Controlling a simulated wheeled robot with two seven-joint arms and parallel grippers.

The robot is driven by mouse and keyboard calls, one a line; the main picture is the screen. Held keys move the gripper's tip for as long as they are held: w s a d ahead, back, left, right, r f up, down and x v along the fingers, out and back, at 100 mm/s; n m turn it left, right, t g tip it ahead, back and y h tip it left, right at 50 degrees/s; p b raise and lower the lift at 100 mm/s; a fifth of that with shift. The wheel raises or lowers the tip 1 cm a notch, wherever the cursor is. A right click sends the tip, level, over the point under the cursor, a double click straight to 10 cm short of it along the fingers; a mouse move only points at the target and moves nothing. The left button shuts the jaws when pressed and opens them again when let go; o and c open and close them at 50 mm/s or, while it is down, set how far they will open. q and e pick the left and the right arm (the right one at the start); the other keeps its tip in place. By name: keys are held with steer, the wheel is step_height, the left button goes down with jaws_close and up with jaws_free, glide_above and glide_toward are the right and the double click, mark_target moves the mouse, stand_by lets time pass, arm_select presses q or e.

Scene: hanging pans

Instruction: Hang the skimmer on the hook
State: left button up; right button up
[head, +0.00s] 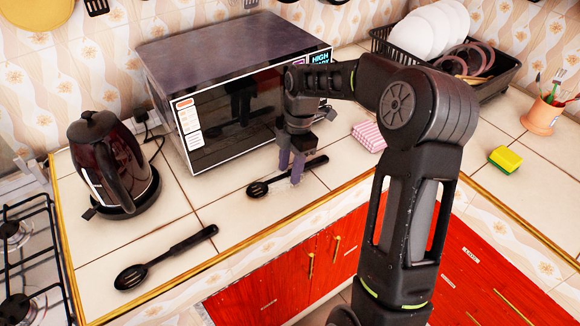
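Two black long-handled utensils lie on the tiled counter. One (310,166) lies in front of the microwave, its round head to the left. The other (190,243) lies nearer the front left, its oval head at the lower left. I cannot tell for sure which is the skimmer. My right gripper (291,174) points down over the handle of the utensil by the microwave. Its two fingers look apart, one on each side of the handle. Whether they touch it is unclear. My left gripper is out of view. No bare hook shows clearly; the top edge cuts off the hanging area.
A microwave (235,115) stands behind the gripper. A kettle (108,165) and a stove (30,255) are at left. A pink cloth (369,136), dish rack (497,80), sponge (505,159) and utensil pot (541,116) are at right. A black turner (96,6) hangs at the top left.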

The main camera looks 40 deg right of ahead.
steer(key=shift+f, duration=0.1)
steer(key=r, duration=0.2)
steer(key=d+r+b, duration=0.1)
steer(key=r, duration=0.5)
steer(key=shift+d, duration=0.15)
steer(key=shift+f, duration=0.1)
stand_by(0.7)
